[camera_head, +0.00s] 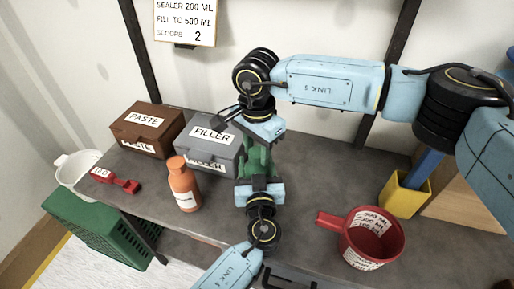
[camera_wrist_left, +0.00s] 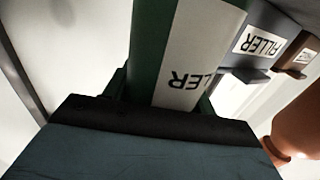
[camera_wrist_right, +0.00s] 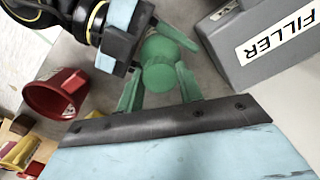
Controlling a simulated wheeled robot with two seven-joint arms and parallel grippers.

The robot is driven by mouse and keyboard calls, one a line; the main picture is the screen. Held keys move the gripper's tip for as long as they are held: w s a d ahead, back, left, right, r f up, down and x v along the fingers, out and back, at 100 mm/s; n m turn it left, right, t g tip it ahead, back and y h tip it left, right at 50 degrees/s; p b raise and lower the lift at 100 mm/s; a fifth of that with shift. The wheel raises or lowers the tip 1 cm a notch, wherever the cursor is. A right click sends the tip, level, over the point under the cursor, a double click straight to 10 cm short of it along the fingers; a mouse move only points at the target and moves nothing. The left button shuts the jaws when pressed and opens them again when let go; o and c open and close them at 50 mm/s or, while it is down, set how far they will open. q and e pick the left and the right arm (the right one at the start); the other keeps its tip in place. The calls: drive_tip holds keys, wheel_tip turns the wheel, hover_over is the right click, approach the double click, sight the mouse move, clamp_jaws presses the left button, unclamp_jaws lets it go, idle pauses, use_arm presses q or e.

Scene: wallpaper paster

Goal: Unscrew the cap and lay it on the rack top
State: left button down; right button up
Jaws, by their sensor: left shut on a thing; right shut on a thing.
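A green bottle (camera_head: 258,162) is between my two grippers in the head view, above the table. It fills the middle of the left wrist view (camera_wrist_left: 185,55), with a white label ending in "LER". My left gripper (camera_head: 260,182) is shut on the bottle from the front. My right gripper (camera_wrist_right: 158,88) is shut on the round green cap (camera_wrist_right: 158,72), coming from above and behind. The cap is at the bottle's end; I cannot tell whether it is loose. I cannot make out which surface is the rack top.
A grey FILLER box (camera_head: 210,145) and a brown PASTE box (camera_head: 148,128) stand behind. An orange bottle (camera_head: 184,186), red scoop (camera_head: 116,180) and green crate (camera_head: 98,228) are left. A red mug (camera_head: 372,238) and yellow holder (camera_head: 404,194) are right on the grey table (camera_head: 310,190).

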sight(257, 152)
drive_tip(key=shift+n, duration=0.4)
drive_tip(key=shift+r, duration=0.2)
drive_tip(key=shift+r, duration=0.95)
drive_tip(key=shift+r, duration=2)
use_arm(q)
drive_tip(key=shift+c, duration=2.1)
unclamp_jaws()
drive_tip(key=shift+s, duration=0.1)
